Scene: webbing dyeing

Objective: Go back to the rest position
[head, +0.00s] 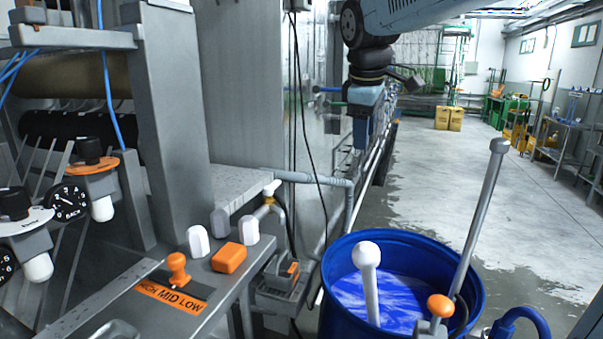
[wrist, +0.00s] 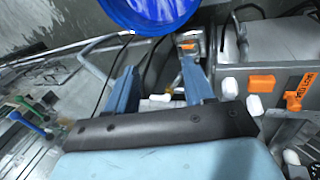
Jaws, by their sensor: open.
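My gripper (head: 362,138) hangs from my arm at the top centre of the head view, in the air above and behind the blue barrel. In the wrist view, the two blue fingers of my gripper (wrist: 160,80) stand apart with nothing held between them. The control panel with its orange knob (head: 178,268) and "HIGH MID LOW" label is at the lower left of the head view, well apart from my gripper. The knob also shows at the right of the wrist view (wrist: 293,100).
A blue barrel (head: 335,262) of blue liquid stands at the lower centre right, with a grey rod leaning out of it. An orange block (head: 229,257) and white knobs sit on the panel. Grey pipes (head: 310,178) run behind. The wet floor (head: 455,170) at right is open.

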